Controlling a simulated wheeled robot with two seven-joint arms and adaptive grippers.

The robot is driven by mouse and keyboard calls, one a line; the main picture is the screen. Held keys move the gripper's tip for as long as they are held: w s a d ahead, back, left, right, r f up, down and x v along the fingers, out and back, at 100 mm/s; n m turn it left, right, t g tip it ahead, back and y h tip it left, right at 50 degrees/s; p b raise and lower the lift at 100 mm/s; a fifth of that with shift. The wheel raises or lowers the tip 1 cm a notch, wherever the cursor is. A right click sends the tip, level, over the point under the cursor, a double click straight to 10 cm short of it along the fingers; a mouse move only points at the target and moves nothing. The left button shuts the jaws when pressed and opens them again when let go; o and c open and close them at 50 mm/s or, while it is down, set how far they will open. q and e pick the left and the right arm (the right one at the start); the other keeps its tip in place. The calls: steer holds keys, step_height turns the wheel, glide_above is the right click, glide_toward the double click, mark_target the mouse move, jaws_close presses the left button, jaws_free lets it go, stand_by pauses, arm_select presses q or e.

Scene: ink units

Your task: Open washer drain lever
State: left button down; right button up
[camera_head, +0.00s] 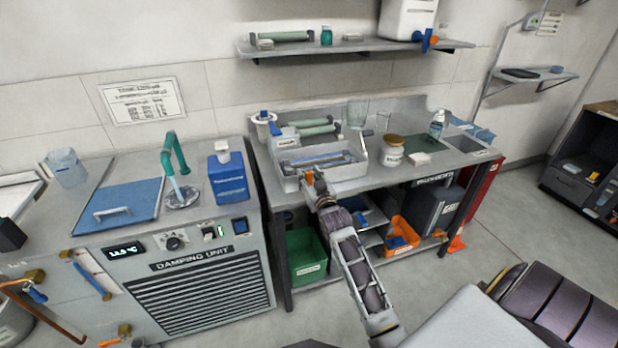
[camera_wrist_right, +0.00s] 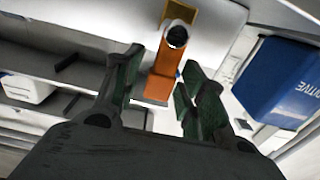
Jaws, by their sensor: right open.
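The washer (camera_head: 349,170) is a grey metal tray unit with rollers on the workbench. Its drain lever is a short orange handle (camera_head: 309,178) at the front left of the tray. The right wrist view shows the orange lever (camera_wrist_right: 162,84) close up, with a dark round end and a brass-coloured mount behind it. My right gripper (camera_head: 317,188) is at the front of the washer, by the lever. In the wrist view its two green-padded fingers (camera_wrist_right: 164,60) are apart, one on each side of the lever; contact is not clear. My left gripper is out of view.
The damping unit (camera_head: 205,290) stands left of the bench, with a blue bottle (camera_head: 228,180) on top. A jar (camera_head: 392,152) stands right of the washer. Below the bench are a green bin (camera_head: 305,255) and an orange bin (camera_head: 403,235).

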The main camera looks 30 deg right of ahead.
steer(key=shift+w, duration=0.15)
jaws_close()
stand_by(0.4)
